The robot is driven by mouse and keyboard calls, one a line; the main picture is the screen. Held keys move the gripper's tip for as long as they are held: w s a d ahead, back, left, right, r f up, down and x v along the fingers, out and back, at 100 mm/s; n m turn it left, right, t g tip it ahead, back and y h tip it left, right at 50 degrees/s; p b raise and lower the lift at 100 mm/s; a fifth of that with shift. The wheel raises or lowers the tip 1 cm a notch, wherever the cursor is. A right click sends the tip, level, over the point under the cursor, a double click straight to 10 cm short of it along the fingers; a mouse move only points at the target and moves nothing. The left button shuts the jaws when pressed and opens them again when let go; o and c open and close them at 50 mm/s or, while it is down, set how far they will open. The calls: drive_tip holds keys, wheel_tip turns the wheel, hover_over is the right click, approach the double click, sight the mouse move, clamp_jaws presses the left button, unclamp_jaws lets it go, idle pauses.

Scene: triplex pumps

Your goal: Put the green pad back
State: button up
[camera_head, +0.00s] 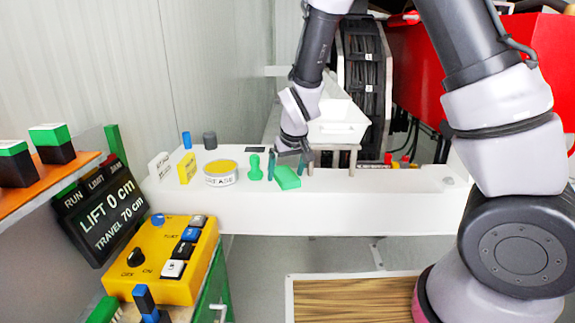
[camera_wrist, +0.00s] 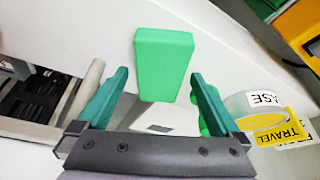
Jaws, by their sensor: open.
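The green pad (camera_head: 287,178) is a flat green block lying on the white ledge, near its front edge. In the wrist view the green pad (camera_wrist: 163,62) appears just beyond the fingertips, in line with the gap between them. My gripper (camera_head: 290,164) is over the ledge, right by the pad, with its teal fingers apart. In the wrist view my gripper (camera_wrist: 160,76) is open, with nothing visibly clamped. I cannot tell the exact height between fingertips and pad.
A green stamp-like piece (camera_head: 255,169) stands left of the pad, close to one finger. The grease tin (camera_head: 220,174), a yellow tag (camera_head: 187,168) and blue and grey cylinders stand farther left. A dark rectangle (camera_head: 256,149) marks the ledge behind. The ledge's right part is mostly clear.

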drive_tip(key=v, duration=1.2)
